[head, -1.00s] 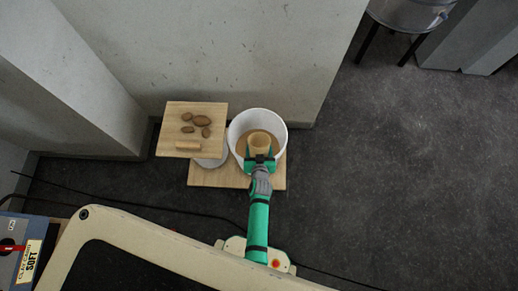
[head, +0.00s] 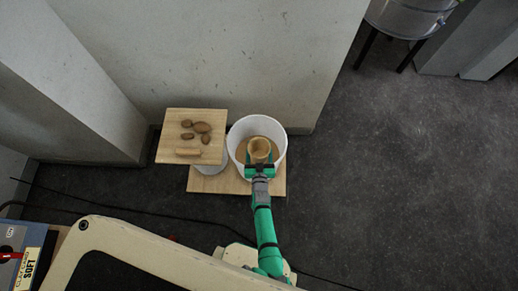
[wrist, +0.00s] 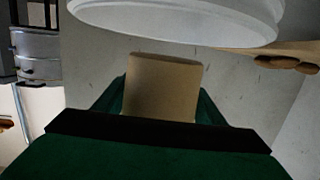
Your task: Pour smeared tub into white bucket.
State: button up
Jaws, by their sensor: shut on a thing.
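The smeared tub (head: 260,147) is a small tan cup with an open top. In the head view it is over the white bucket (head: 234,136), within its rim outline, and I look partly into its mouth. My gripper (head: 259,167) is shut on the tub from the near side. The bucket shows brown matter (head: 258,126) inside. In the wrist view the tub (wrist: 163,88) is between the green fingers, its plain tan side facing the camera. A white rounded rim, apparently the bucket (wrist: 180,22), fills the top there. The tub's contents cannot be made out.
A square wooden board (head: 170,137) with several brown lumps and a pale roll stands left of the bucket. A lower wooden board (head: 222,183) lies under the bucket. Concrete walls are behind and left. A metal drum (head: 408,16) stands at the far right; the floor between is clear.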

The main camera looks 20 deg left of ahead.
aim_at(259, 144)
jog(key=shift+r, duration=1.55)
jog(key=shift+a, duration=0.1)
